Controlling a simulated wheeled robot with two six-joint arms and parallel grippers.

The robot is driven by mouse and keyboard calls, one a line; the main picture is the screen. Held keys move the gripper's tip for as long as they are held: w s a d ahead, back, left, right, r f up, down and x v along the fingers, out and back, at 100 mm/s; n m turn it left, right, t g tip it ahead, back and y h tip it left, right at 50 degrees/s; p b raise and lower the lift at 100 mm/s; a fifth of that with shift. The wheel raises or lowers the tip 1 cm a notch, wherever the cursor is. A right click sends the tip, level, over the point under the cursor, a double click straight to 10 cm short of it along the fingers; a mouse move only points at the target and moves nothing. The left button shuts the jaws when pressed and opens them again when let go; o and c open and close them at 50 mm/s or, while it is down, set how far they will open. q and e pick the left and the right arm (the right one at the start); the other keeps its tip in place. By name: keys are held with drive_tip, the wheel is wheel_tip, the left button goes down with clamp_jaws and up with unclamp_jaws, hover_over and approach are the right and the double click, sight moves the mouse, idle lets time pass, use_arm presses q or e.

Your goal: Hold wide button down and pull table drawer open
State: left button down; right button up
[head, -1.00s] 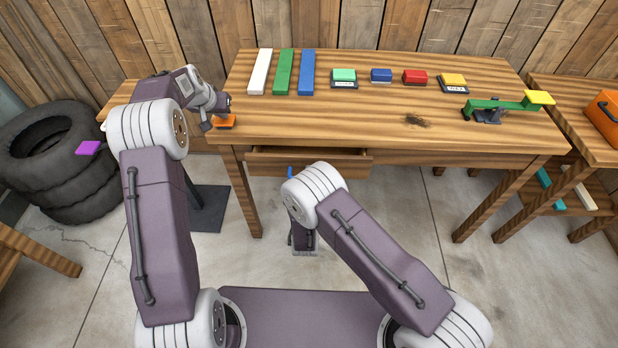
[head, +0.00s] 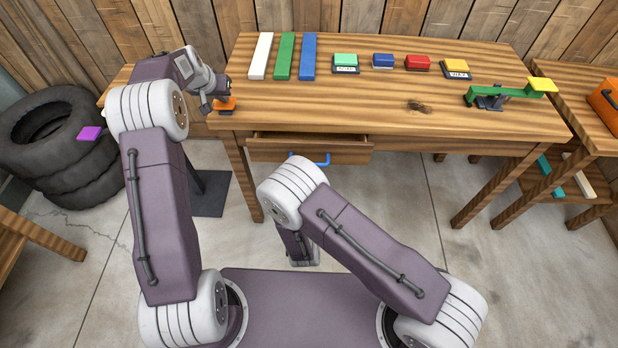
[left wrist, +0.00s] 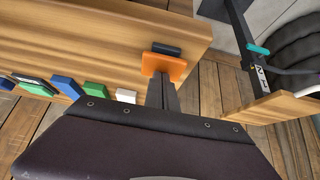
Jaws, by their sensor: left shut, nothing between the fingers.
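The wide orange button (head: 226,104) is at the table's front left corner. My left gripper (head: 221,95) is shut and empty, with its tips at the button and seemingly touching it. In the left wrist view the shut fingers (left wrist: 163,90) reach the orange button (left wrist: 163,67); I cannot tell how far it is pressed. The table drawer (head: 272,149), under the front edge, has a blue handle (head: 322,162) and stands a little open, with a dark gap above its front. My right arm is in front of the drawer; its gripper is hidden behind the arm.
On the table (head: 320,115) are white, green and blue bars (head: 284,57), a row of coloured buttons (head: 417,62) and a green lever (head: 500,92) with a yellow pad. Tyres (head: 52,140) are at left. Floor before the table's right half (head: 400,205) is clear.

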use_arm(q)
drive_tip(key=shift+r+p, duration=2.45)
drive_tip(key=shift+r, duration=0.6)
drive_tip(key=shift+f, duration=0.1)
